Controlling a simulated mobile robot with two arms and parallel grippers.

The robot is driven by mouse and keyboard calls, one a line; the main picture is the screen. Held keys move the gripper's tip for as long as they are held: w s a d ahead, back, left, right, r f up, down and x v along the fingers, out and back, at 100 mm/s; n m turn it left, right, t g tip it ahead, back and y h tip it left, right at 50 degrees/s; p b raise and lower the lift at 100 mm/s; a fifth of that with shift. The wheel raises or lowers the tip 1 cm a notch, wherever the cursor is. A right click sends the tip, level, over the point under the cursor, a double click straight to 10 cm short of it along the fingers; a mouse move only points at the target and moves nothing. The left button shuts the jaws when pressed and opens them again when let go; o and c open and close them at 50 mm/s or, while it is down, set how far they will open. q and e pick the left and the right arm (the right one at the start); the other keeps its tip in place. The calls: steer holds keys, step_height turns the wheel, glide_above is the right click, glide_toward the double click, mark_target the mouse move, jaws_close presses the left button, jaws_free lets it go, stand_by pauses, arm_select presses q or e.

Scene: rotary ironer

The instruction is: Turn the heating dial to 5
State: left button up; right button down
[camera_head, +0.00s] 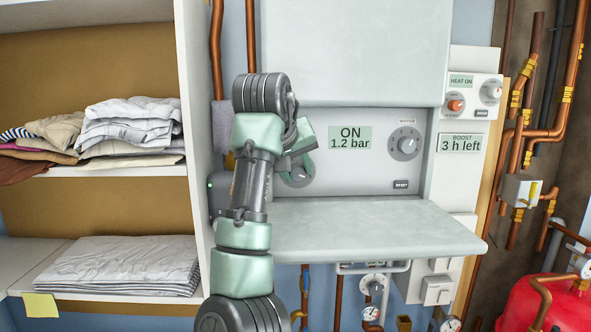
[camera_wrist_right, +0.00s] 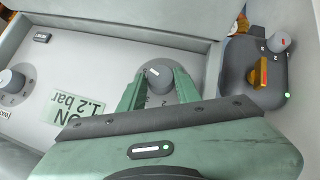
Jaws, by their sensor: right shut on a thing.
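The gripped dial (camera_wrist_right: 160,76) is a grey knob on a darker round plate, at the left of the ironer's front panel. In the head view this dial (camera_head: 298,178) is mostly hidden by my gripper and arm, and its label does not show. My right gripper (camera_wrist_right: 158,82) is shut on the knob, one green finger on each side. In the head view the right gripper (camera_head: 296,158) reaches the panel from the left. A white pointer mark shows on the knob, but the number it points to cannot be read. My left gripper is not in view.
A second dial (camera_head: 405,143) and a display (camera_head: 350,139) reading "ON 1.2 bar" sit right on the panel. A grey shelf (camera_head: 380,228) juts out below. A dark side box with an orange lever (camera_wrist_right: 264,72) is near the gripper. Linen shelves stand left, pipes right.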

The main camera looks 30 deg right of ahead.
steer(key=shift+r, duration=0.35)
steer(key=c, duration=1)
jaws_free()
steer(key=shift+w, duration=0.1)
steer(key=shift+a+f, duration=0.1)
steer(key=shift+a, duration=0.15)
steer(key=b+v, duration=0.3)
steer(key=v, duration=0.4)
steer(key=shift+s+a+r, duration=0.1)
steer(key=shift+s+r, duration=0.15)
